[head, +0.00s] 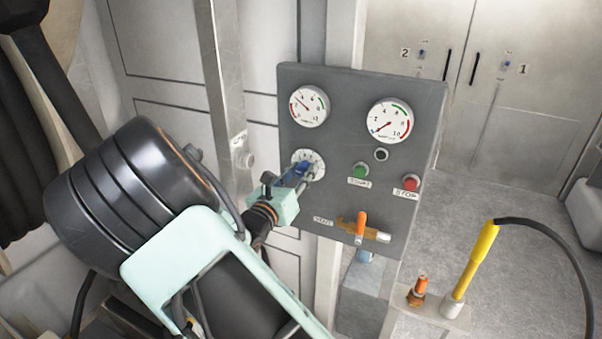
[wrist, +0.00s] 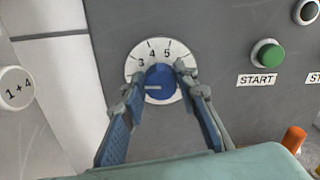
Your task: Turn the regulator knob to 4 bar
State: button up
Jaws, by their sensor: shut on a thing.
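The regulator knob is a round blue knob (wrist: 160,83) on a white dial (wrist: 152,49) with the numbers 3, 4 and 5 showing along its top. A pale pointer line on the knob points left, below the 3. My gripper (wrist: 158,84) is shut on the knob, with one finger at its left and one at its right. In the head view my gripper (head: 297,178) reaches the dial (head: 313,158) at the panel's lower left and covers much of it. The lower numbers of the dial are hidden.
The grey panel (head: 347,110) carries two gauges, the left (head: 309,106) and the right (head: 390,122). A green START button (head: 360,171), a red STOP button (head: 411,183) and an orange-handled valve (head: 361,225) sit right of my gripper. A post (head: 222,90) stands left.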

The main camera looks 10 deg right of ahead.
jog(key=m+b, duration=0.3)
jog(key=shift+f+m, duration=0.25)
jog(key=shift+m, duration=0.05)
jog(key=m+b, duration=1)
jog(key=b, duration=0.3)
jog(key=shift+s+d+b, duration=0.1)
jog(key=shift+s+b, duration=0.05)
jog(key=shift+b, duration=0.25)
jog(key=shift+r, duration=0.1)
jog(key=o, duration=1.2)
jog(key=shift+c, duration=0.2)
